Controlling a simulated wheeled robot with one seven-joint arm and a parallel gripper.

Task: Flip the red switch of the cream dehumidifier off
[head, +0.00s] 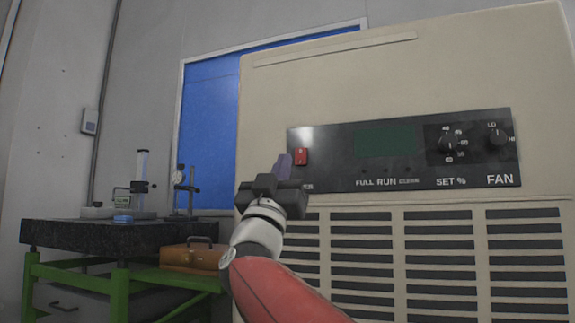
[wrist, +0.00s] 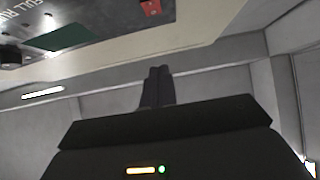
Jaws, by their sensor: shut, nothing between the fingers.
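The cream dehumidifier (head: 330,75) fills the right side of the head view, with a black control panel (head: 340,170) across its front. The red switch (head: 302,157) is at the panel's left end; its rocker position is too small to tell. In the wrist view the red switch (wrist: 150,6) is at the top edge, partly cut off. My gripper (head: 283,162) is shut and empty, its fingertips just left of the switch in the head view. In the wrist view my gripper (wrist: 159,72) points past the panel edge, with a gap between fingertips and switch.
The panel also has a dark green display (head: 386,141), a SET % knob (head: 448,144) and a FAN knob (head: 497,138). Vent slots lie below.

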